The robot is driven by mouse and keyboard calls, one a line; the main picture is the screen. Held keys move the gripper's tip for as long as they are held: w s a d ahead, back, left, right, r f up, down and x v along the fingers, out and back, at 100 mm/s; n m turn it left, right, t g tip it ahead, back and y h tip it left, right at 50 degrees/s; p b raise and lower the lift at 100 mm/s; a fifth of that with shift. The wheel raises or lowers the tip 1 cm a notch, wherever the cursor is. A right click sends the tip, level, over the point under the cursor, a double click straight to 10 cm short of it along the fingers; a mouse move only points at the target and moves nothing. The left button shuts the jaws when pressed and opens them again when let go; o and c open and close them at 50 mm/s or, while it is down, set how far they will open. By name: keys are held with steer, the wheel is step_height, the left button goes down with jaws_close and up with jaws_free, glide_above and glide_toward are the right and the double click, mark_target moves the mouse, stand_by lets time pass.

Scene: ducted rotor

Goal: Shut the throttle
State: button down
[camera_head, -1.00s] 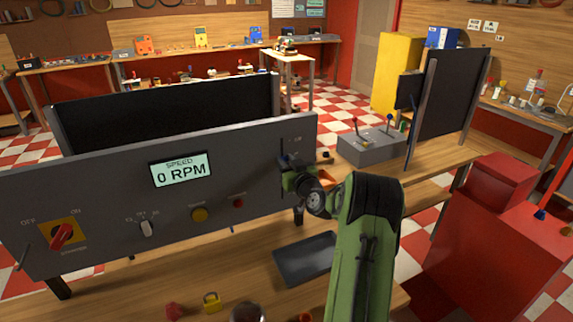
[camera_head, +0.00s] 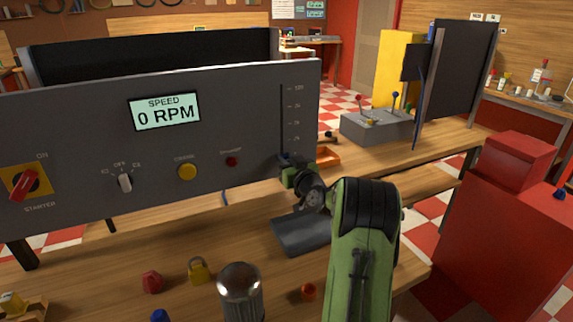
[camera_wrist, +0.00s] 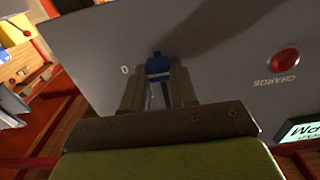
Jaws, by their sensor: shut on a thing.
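The grey control panel (camera_head: 75,130) has a vertical throttle slot (camera_head: 282,120) near its right end, with scale marks beside it. In the wrist view a blue throttle knob (camera_wrist: 159,65) sits level with the "0" mark (camera_wrist: 124,70). My gripper (camera_head: 287,162) is at the lower end of the slot. In the wrist view my gripper (camera_wrist: 160,80) is shut on the blue knob, one finger on each side. In the head view the gripper hides most of the knob. The speed display (camera_head: 165,111) reads 0 RPM.
A dark tray (camera_head: 300,235) lies below my gripper. A padlock (camera_head: 198,271) and a metal cylinder (camera_head: 240,290) stand in front on the bench.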

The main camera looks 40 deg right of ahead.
steer(key=shift+f, duration=0.45)
steer(key=c, duration=0.9)
jaws_free()
steer(key=shift+r, duration=0.2)
steer(key=b+v, duration=0.3)
steer(key=v, duration=1.3)
steer(key=shift+w+b, duration=0.1)
steer(key=shift+b, duration=0.2)
